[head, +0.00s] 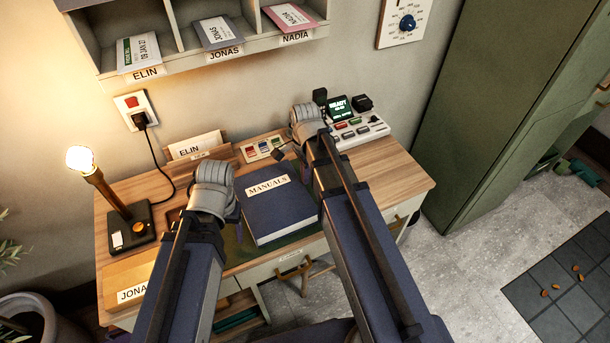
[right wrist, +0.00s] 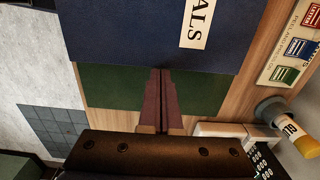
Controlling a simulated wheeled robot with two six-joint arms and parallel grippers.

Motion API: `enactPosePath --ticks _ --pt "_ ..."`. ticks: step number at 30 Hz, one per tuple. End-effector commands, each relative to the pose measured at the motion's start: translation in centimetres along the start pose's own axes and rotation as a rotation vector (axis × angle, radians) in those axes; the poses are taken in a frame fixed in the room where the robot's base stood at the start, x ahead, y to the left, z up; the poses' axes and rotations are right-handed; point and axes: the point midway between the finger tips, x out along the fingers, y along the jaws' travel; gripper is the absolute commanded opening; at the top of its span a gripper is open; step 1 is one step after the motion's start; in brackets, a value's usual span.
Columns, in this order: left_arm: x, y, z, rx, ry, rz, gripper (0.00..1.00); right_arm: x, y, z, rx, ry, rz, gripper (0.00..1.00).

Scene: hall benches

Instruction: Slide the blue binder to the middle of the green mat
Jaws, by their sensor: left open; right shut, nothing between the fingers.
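The blue binder (head: 278,214), labelled MANUALS, lies flat on the desk, partly on the green mat (head: 283,242). In the right wrist view, a strip of mat (right wrist: 205,88) shows beyond the edge of the binder (right wrist: 120,30). My right gripper (right wrist: 163,71) is shut and empty, its tips over the mat, right by that edge; whether they touch it I cannot tell. The right arm hides part of that side in the head view. My left gripper (head: 213,195) is at the binder's left, open; its fingers are mostly hidden.
A lamp (head: 105,195) stands at the desk's left. A card holder (head: 197,150), a tray of coloured pads (head: 262,148) and a device panel (head: 357,130) line the back. A wooden JONAS box (head: 125,272) is at the front left. Bare desktop (head: 390,170) lies at right.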

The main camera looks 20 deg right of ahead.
Motion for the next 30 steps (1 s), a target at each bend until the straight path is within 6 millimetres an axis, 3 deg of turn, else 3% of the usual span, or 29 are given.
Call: enactPosePath --ticks 3,11,25,30 --pt "-2.3 -0.2 0.1 0.0 0.0 0.0 0.69 -2.4 0.0 0.0 0.0 -0.001 0.0 0.0" --pt "-5.2 -0.5 0.3 0.0 0.0 0.0 0.69 -5.3 0.0 0.0 0.0 0.0 0.0 0.0" --pt "-5.4 -0.5 0.3 0.0 0.0 0.0 0.69 -5.5 0.2 0.3 -0.023 0.001 0.001 0.0" --pt "-5.4 -0.5 0.3 0.0 0.0 0.0 0.69 -5.5 1.9 3.4 -0.316 0.013 0.015 0.0"
